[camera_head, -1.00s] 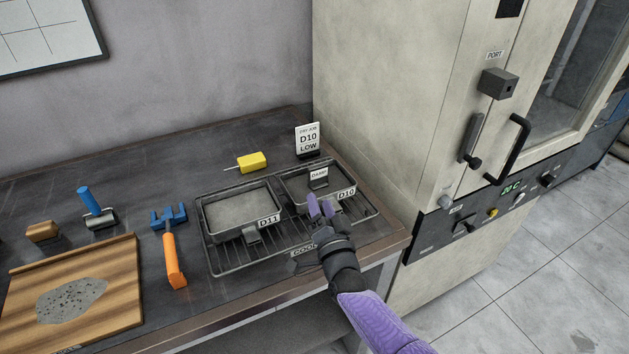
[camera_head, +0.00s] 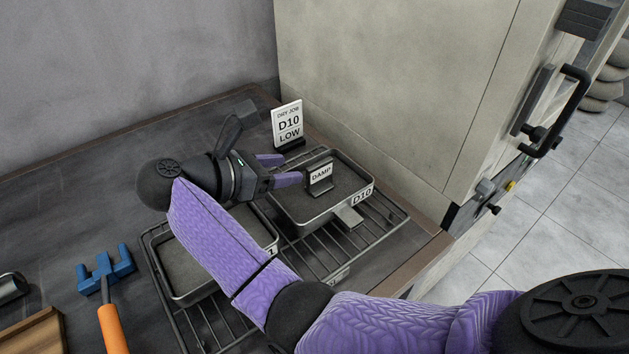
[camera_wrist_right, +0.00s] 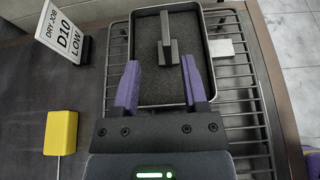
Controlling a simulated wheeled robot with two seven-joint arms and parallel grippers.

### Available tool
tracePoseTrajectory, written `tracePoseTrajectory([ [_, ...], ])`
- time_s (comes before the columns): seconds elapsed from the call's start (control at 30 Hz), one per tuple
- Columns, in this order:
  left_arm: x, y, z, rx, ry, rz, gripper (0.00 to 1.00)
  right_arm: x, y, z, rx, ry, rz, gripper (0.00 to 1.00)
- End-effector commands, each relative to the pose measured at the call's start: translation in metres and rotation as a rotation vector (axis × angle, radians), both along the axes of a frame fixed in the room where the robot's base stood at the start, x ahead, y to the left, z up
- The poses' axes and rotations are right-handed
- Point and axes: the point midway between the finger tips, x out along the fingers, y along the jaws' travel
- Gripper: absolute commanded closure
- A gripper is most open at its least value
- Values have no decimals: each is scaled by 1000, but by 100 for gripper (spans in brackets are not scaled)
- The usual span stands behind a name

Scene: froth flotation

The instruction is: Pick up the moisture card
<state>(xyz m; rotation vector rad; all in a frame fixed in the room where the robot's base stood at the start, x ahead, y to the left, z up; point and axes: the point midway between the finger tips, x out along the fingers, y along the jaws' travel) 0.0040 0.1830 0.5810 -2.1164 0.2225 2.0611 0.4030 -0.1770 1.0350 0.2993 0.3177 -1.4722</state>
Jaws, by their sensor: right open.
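The moisture card, a small stand-up card reading DAMP (camera_head: 321,174) on a dark base, stands upright in the grey-filled tray D10 (camera_head: 328,222). In the right wrist view the card (camera_wrist_right: 166,27) is seen nearly edge-on, just beyond my fingertips. My right gripper (camera_head: 282,170) is open and empty, its purple fingers pointing at the card from the left over the tray's near side. In the right wrist view, my open right gripper (camera_wrist_right: 159,70) has its fingers to either side of the card's line, with no contact visible. My left gripper is not in view.
A job card reading DRY JOB D10 LOW (camera_head: 288,122) stands behind the tray. A second tray (camera_head: 187,297) sits on the same wire rack (camera_head: 391,219), partly covered by my arm. A yellow block (camera_wrist_right: 61,132) lies nearby. The oven cabinet (camera_head: 370,85) rises to the right.

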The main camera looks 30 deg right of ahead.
Motion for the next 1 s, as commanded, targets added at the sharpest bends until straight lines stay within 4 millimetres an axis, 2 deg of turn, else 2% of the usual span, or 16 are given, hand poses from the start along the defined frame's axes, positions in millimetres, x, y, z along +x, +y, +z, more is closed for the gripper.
tracePoseTrajectory([
  [0.2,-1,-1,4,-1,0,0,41,-5,-38,-19,-7,3,0,44],
  [0.3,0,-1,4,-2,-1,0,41,-4,-50,-25,-5,1,2,44],
  [0.53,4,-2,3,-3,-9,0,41,-4,-52,-27,-3,2,3,44],
  [0.8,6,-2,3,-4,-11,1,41,-4,-52,-26,-3,2,3,100],
  [1.0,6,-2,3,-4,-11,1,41,-4,-52,-26,-3,2,3,100],
])
